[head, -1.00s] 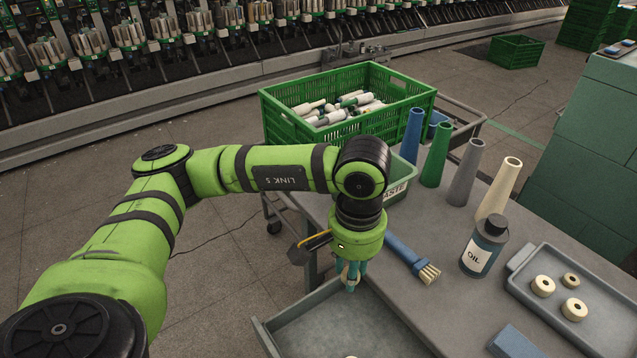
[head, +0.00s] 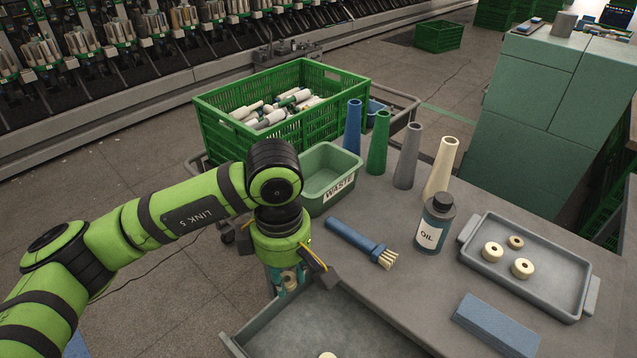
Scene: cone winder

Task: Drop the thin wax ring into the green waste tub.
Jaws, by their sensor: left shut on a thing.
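The green waste tub (head: 342,189), with a WASTE label, stands on the near left of the bench, behind my left gripper. It looks empty where its inside shows. My left gripper (head: 287,284) points down beside the bench's left edge, in front of the tub and above the back corner of the open drawer. Its teal fingers are shut on a small pale thing, seemingly the thin wax ring, mostly hidden between them. My right gripper is not in view.
A grey tray (head: 572,290) holds three cream rings. An open grey drawer (head: 300,328) is in front; a green crate (head: 335,105) is behind.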

